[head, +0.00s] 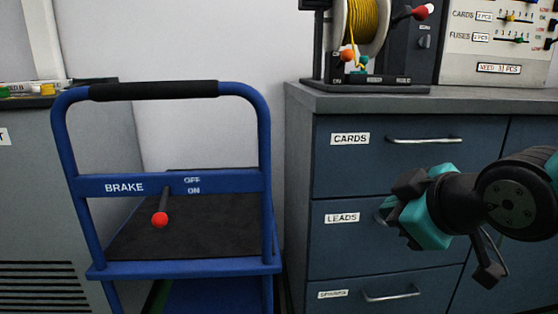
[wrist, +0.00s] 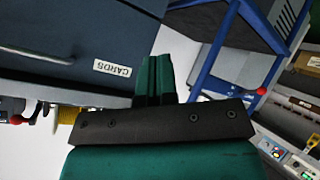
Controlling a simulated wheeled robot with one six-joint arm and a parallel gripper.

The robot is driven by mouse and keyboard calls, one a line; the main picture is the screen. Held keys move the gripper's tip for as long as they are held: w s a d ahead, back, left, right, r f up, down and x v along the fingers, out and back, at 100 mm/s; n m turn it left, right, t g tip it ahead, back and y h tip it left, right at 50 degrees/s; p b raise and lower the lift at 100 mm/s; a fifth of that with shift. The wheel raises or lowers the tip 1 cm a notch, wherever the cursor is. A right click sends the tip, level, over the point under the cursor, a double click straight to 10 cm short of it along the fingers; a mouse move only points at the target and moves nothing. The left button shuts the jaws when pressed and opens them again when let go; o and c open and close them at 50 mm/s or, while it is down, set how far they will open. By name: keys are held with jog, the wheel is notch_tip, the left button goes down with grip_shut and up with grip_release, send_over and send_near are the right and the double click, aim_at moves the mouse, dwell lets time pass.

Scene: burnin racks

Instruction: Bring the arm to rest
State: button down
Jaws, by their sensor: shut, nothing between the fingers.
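My gripper (head: 388,209) is at the right of the head view, in front of the dark blue drawer cabinet (head: 332,266), at about the height of the LEADS drawer. It overlaps part of that drawer's handle in the picture; I cannot tell whether they touch. In the wrist view the two green fingers (wrist: 154,68) are together, with nothing between them. The wrist view is turned over, with the CARDS drawer (wrist: 70,35) at its upper left.
A blue trolley (head: 262,183) with a red-knobbed brake lever (head: 160,219) stands left of the cabinet. A yellow cable spool (head: 366,22) and a panel with sliders (head: 500,45) are on the cabinet top (head: 490,101). A grey unit (head: 35,215) stands at the far left.

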jog(key=s+a+f+m+g+y+p, duration=0.1)
jog(key=s+a+f+m+g+p, duration=0.15)
jog(key=s+g, duration=1.1)
notch_tip(320, 180, up, 36)
jog(key=s+t+p, duration=0.1)
jog(key=t+p, duration=0.2)
jog(key=p, duration=3.3)
jog(key=shift+s+r+m, duration=0.2)
jog(key=shift+s+m, duration=0.2)
jog(key=shift+m, duration=0.05)
